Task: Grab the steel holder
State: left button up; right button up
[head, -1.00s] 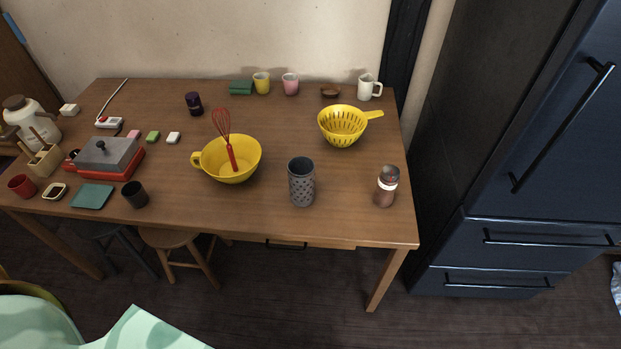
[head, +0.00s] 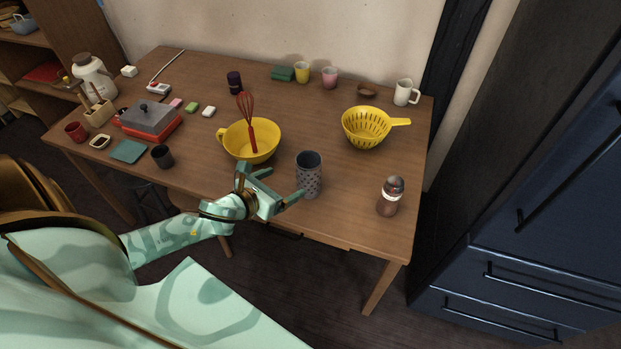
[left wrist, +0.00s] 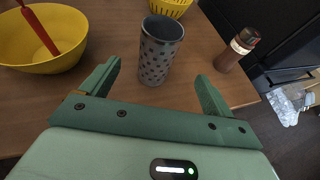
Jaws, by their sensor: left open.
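The steel holder (head: 309,176) is a grey cylinder with dark holes, standing upright near the table's front edge, right of the yellow mixing bowl. My left gripper (head: 283,184) is open and empty, just left of and in front of the holder. In the left wrist view the holder (left wrist: 160,52) stands ahead of the open left gripper (left wrist: 160,76), in line with the gap between its fingers. No contact shows. My right gripper is not in view.
The yellow bowl (head: 266,144) with a red whisk (head: 249,122) stands left of the holder. A brown bottle (head: 390,197) stands to its right and a yellow colander (head: 366,128) behind. A dark fridge (head: 540,200) stands right of the table. The tabletop around the holder is bare.

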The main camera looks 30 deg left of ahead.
aim_at(300, 175)
pick_arm(q)
jog(key=b+x, duration=0.1)
jog(key=x, duration=0.6)
jog(key=shift+w+f+b, duration=0.2)
jog(key=shift+f+b, duration=0.05)
jog(key=shift+b, duration=0.05)
jog(key=b+x, duration=0.1)
jog(key=x, duration=0.1)
jog(key=b+x, duration=0.1)
jog(key=x, duration=0.1)
jog(key=shift+w+f, duration=0.2)
jog(key=shift+f, duration=0.3)
jog(key=shift+w, duration=0.25)
jog(key=shift+s, duration=0.1)
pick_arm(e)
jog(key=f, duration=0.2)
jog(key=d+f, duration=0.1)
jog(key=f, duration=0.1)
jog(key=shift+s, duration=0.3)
pick_arm(q)
jog(key=c, duration=1.1)
